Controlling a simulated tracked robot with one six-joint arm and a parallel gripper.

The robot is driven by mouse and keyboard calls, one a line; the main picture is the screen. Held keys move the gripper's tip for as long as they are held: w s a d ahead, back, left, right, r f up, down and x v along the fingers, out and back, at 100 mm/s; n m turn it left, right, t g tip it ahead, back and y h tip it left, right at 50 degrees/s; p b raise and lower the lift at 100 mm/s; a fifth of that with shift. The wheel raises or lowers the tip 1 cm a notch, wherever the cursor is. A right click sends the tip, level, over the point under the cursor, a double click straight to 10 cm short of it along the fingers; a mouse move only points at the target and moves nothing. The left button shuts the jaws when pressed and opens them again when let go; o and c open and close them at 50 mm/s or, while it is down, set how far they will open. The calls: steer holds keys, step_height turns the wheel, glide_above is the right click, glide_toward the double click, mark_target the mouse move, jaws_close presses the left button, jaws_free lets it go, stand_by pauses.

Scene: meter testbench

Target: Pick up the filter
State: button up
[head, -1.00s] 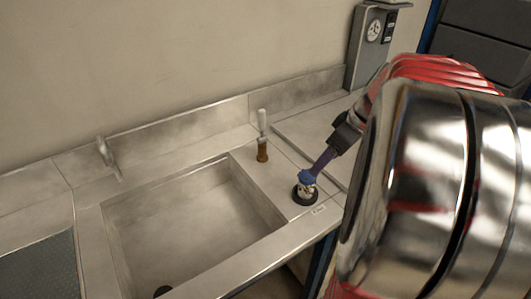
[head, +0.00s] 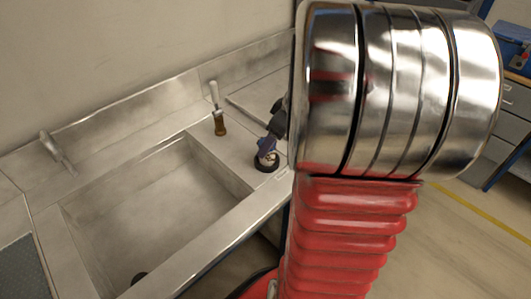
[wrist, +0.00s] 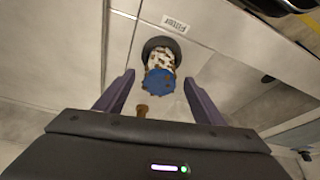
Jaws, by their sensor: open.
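The filter (head: 268,158) has a mottled white and brown body with a blue end, and stands in a black round holder (head: 262,166) on the metal counter right of the sink. In the wrist view the filter (wrist: 160,61) shows its blue end toward me, with the black holder (wrist: 158,43) behind it. My gripper (wrist: 159,77) is open, with one purple finger to each side of the blue end. Gaps show on both sides and nothing is held. In the head view my gripper (head: 268,143) is at the filter's top, partly hidden by my arm.
A label (wrist: 174,25) reading "FILTER" is beside the holder.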

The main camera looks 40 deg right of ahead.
steer(key=shift+x, duration=2.6)
steer(key=shift+s, duration=0.1)
steer(key=shift+c, duration=0.5)
steer(key=c, duration=1.1)
steer(key=shift+r, duration=0.1)
steer(key=shift+c, duration=0.2)
step_height(320, 180, up, 10)
steer(key=shift+f, duration=0.1)
